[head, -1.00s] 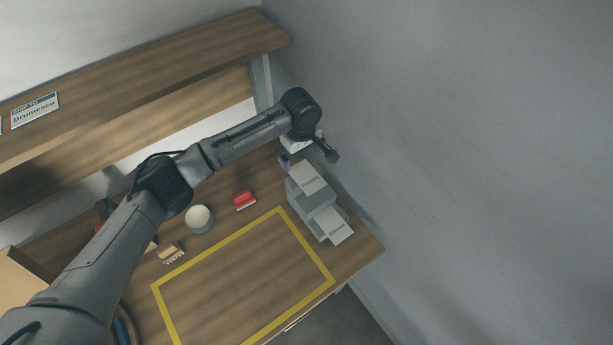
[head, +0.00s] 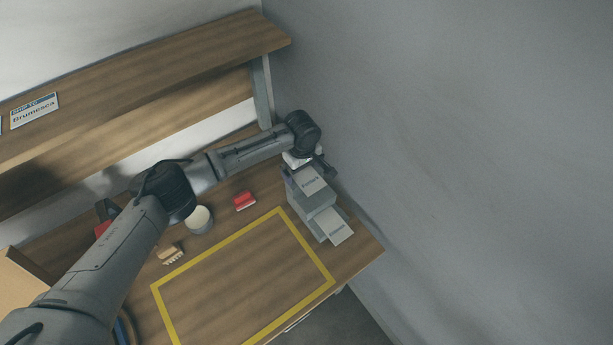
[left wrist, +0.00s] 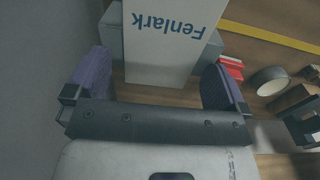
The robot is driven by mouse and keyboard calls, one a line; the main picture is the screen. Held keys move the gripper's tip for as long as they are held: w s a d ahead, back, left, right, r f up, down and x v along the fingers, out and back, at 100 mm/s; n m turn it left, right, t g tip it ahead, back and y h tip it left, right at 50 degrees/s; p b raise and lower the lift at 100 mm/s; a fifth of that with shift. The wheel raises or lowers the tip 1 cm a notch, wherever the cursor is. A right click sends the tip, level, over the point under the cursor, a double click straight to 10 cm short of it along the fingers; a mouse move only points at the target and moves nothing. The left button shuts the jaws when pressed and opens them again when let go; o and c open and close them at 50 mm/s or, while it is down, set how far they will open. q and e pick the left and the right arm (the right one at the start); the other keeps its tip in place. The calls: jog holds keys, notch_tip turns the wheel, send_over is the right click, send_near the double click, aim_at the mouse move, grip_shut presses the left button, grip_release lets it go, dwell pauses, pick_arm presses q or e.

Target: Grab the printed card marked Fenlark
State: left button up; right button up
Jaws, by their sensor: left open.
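The printed card marked Fenlark (head: 311,182) is white with dark lettering and rests on the upper level of a grey stepped holder (head: 316,203). My left gripper (head: 300,166) is open and empty at the back end of that card. In the left wrist view the card (left wrist: 172,45) reads upside down, and its near end lies between the two purple pads of my gripper (left wrist: 157,68), with a gap on each side. My right gripper is not in view.
A red object (head: 244,201), a white round container (head: 199,219) and a small brush (head: 171,254) stand nearby. The yellow-taped area (head: 245,285) is empty. A grey wall is close right.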

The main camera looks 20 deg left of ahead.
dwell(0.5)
pick_arm(q)
jog(key=shift+f, duration=0.1)
jog(key=c, duration=0.9)
